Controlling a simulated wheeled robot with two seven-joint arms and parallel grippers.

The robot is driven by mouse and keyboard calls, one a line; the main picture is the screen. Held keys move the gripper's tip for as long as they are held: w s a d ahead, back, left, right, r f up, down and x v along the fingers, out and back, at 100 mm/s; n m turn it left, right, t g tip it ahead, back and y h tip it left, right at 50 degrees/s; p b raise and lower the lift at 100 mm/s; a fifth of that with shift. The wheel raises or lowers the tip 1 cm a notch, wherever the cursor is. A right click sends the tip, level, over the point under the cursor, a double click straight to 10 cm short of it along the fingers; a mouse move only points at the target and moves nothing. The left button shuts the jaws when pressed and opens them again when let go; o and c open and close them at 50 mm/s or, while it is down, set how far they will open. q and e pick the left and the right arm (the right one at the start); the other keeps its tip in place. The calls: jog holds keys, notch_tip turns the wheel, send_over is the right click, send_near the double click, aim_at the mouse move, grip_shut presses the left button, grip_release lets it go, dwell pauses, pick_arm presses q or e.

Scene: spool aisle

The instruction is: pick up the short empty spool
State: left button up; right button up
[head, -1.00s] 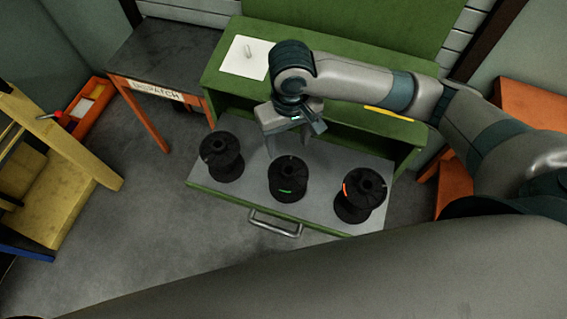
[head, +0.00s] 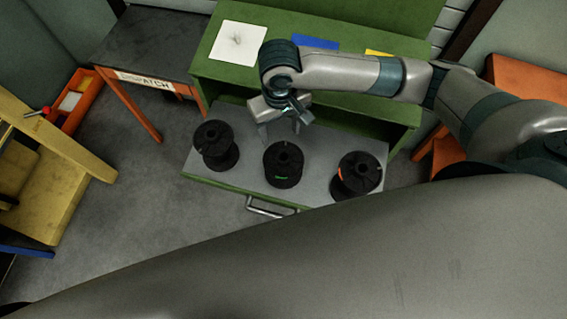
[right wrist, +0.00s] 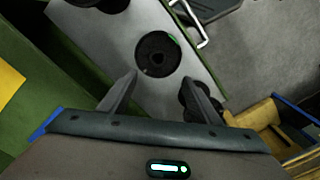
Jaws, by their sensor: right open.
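Three black spools stand in a row in an open, grey-floored drawer (head: 239,178). The left spool (head: 215,145) is plain dark, the middle spool (head: 284,165) has a green mark, and the right spool (head: 357,178) has an orange mark. I cannot tell clearly which is shorter or empty. My right gripper (head: 281,130) is open and empty, just behind and above the middle spool. In the right wrist view the middle spool (right wrist: 157,55) lies ahead of the parted fingers (right wrist: 160,82), apart from them. One finger partly covers the left spool there. My left gripper is out of view.
The drawer has a metal handle (head: 270,207) in front and belongs to a green bench (head: 222,72) with paper, blue and yellow patches. A dispatch table (head: 150,45) and a yellow wooden structure (head: 50,175) stand left. Grey floor between is clear.

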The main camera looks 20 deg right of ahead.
jog(key=p, duration=0.1)
send_over(283, 153)
jog(key=s, duration=0.1)
notch_tip(283, 153, down, 8)
jog(key=shift+a, duration=0.45)
jog(key=f, duration=0.1)
jog(key=f+p, duration=0.2)
jog(key=f, duration=0.1)
jog(key=shift+d, duration=0.3)
jog(key=shift+f, duration=0.55)
grip_shut()
